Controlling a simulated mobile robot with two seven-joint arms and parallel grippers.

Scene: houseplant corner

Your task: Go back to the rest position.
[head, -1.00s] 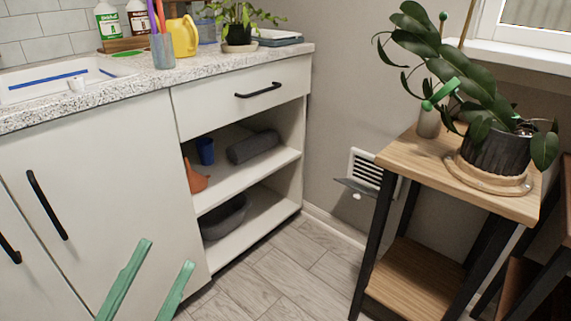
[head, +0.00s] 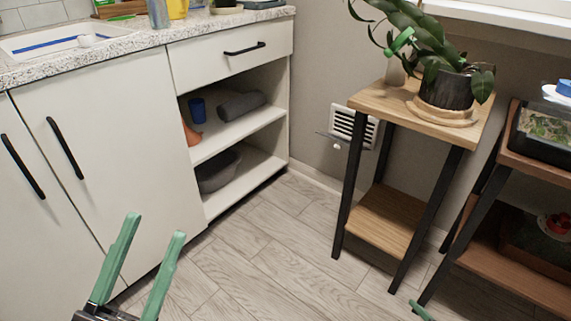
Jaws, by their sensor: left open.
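My left gripper (head: 155,227) shows at the lower left, with two green fingers spread apart and nothing between them. It is in front of the white cabinet doors and the floor, and appears to touch nothing. A small green tip (head: 422,310) at the bottom edge, right of centre, looks like a finger of my right gripper. The rest of that gripper is out of the picture.
The white cabinet (head: 105,145) with open shelves stands at left. A wooden plant stand (head: 380,220) with a potted plant (head: 447,90) is right of centre. A brown shelf (head: 520,270) stands at far right. Floor (head: 265,255) between is clear.

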